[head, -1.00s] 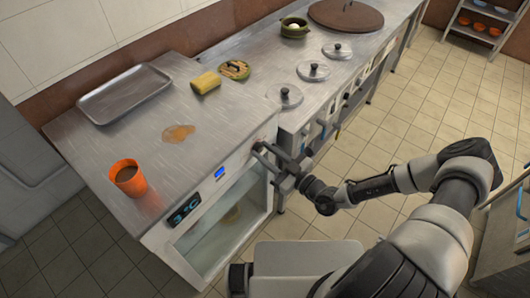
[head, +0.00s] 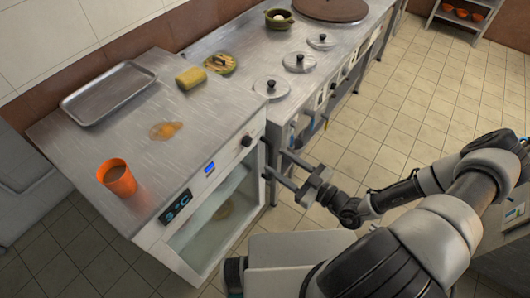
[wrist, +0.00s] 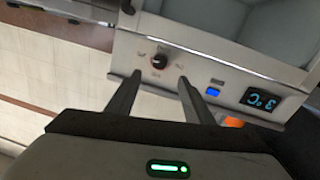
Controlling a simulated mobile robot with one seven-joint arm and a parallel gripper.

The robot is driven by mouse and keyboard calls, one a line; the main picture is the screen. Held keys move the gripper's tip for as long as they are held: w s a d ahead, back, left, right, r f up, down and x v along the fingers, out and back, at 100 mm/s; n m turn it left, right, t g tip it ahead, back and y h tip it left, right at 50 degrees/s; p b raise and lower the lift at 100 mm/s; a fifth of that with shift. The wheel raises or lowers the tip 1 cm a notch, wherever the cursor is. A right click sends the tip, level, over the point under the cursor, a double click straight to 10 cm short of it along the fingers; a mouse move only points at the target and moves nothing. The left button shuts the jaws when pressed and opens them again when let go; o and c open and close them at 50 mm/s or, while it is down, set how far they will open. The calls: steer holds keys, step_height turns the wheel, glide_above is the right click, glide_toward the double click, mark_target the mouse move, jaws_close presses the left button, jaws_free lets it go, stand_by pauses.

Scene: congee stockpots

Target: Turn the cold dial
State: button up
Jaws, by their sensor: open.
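The cold dial (head: 246,141) is a small black knob on the front panel of the steel-topped glass-door fridge (head: 150,238). The dial also shows in the wrist view (wrist: 159,62), with small markings around it. My gripper (head: 276,163) is open and empty, in front of the panel and to the lower right of the dial in the head view. In the wrist view the two fingertips (wrist: 160,77) are spread on either side below the dial, apart from it. The temperature display (head: 176,205) reads 3°C.
On the counter are an orange cup (head: 117,180), a brown spill (head: 165,130), a metal tray (head: 108,93) and a yellow sponge (head: 190,78). A stove with lidded pots (head: 271,89) adjoins on the right. Tiled floor (head: 400,110) is open beyond my arm.

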steer(key=v, duration=0.6)
steer(key=shift+s+d, duration=0.25)
